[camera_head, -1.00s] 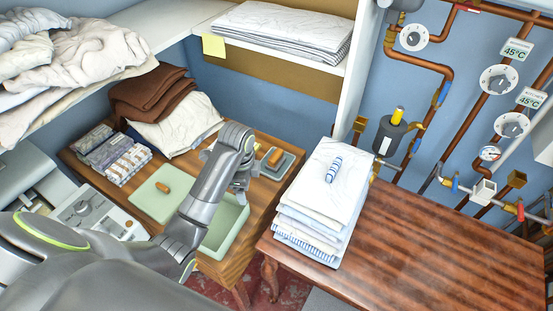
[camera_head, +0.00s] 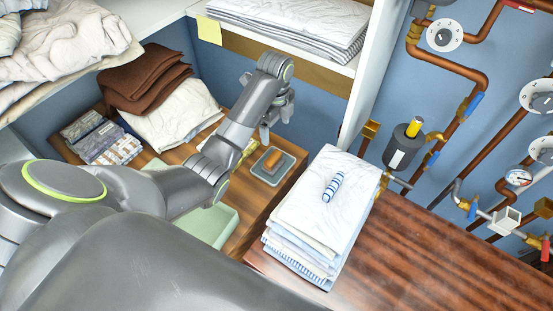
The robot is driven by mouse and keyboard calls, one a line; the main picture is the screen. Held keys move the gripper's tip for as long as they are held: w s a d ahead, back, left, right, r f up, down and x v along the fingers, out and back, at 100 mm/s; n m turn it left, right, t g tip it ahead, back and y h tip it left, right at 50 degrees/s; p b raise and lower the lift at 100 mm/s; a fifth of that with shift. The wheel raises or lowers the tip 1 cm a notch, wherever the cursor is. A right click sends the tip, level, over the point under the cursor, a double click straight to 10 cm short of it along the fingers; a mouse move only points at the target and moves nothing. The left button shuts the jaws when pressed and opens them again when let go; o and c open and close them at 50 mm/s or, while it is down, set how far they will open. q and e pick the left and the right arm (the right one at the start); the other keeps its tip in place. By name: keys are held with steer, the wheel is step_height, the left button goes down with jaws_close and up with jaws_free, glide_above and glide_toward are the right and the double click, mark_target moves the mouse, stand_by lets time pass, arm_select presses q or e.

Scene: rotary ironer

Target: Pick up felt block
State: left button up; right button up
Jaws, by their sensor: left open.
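A small block with an orange-brown top, likely the felt block (camera_head: 271,160), sits on a grey tray (camera_head: 284,172) near the right edge of the wooden side table. My left arm reaches in from the left, and its gripper (camera_head: 284,108) is open and empty, above and beyond the block in the picture. The gripper is apart from the block. The block's underside is hard to make out. My right gripper is not in view.
A stack of folded linen (camera_head: 320,210) with a blue-striped roll (camera_head: 333,186) on top stands right of the tray. A pale green box (camera_head: 215,226) is partly behind my arm. Brown cloths (camera_head: 145,78) lie at the back left. Pipes line the right wall.

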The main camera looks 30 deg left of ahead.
mark_target(273, 157)
arm_select(q)
steer(key=f+b, duration=0.5)
steer(key=f, duration=0.1)
steer(key=shift+s+f, duration=0.2)
step_height(273, 157, down, 3)
steer(key=shift+s+f, duration=0.1)
steer(key=shift+f, duration=0.1)
steer(key=shift+a+f+p, duration=0.1)
steer(key=shift+f+p, duration=0.35)
steer(key=shift+f, duration=0.4)
steer(key=f, duration=0.3)
steer(key=shift+s+a+f+p, duration=0.1)
steer(key=shift+a+f+p, duration=0.1)
steer(key=shift+p, duration=0.15)
steer(key=shift+f, duration=0.6)
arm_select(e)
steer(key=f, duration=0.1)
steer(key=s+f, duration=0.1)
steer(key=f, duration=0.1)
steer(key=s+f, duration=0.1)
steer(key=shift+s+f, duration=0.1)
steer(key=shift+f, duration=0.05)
arm_select(q)
steer(key=shift+c, duration=0.5)
steer(key=c, duration=0.7)
